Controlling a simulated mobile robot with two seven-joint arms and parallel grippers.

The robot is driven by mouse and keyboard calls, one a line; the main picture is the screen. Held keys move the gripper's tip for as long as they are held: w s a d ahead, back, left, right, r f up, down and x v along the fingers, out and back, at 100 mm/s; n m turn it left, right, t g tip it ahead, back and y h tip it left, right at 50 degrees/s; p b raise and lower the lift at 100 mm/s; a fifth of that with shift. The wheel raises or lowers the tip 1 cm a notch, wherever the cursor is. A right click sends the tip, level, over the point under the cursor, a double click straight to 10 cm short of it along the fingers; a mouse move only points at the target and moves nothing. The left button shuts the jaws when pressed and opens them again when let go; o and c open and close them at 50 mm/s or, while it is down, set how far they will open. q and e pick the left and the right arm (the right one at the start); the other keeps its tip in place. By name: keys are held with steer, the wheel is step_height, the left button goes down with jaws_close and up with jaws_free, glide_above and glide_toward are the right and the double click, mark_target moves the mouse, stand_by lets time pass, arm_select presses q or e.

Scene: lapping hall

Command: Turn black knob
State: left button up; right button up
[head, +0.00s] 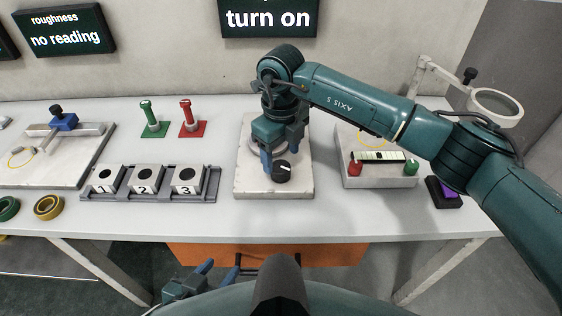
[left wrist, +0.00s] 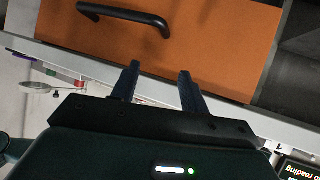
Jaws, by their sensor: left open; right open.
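The black knob (head: 282,172) with a white mark sits at the front of a pale stone block (head: 305,185) in the middle of the bench. My right gripper (head: 279,160) points down over this block with its blue fingers apart, just behind and above the knob. I cannot tell whether a finger touches it. The knob is not between the fingers as far as I can see. My left gripper (head: 190,280) is low in front of the bench, open and empty. Its parted fingers also show in the left wrist view (left wrist: 160,72), before an orange drawer front (left wrist: 190,40).
A dark sign (head: 268,18) above reads "turn on". Left of the block are a numbered rack (head: 150,198) and green (head: 152,122) and red (head: 190,122) stands. Right of it is a box (head: 382,180) with red and green knobs. Bare bench lies along the front.

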mark_target(281, 167)
steer(key=shift+f, duration=2.05)
steer(key=shift+c, duration=0.2)
steer(key=c, duration=0.9)
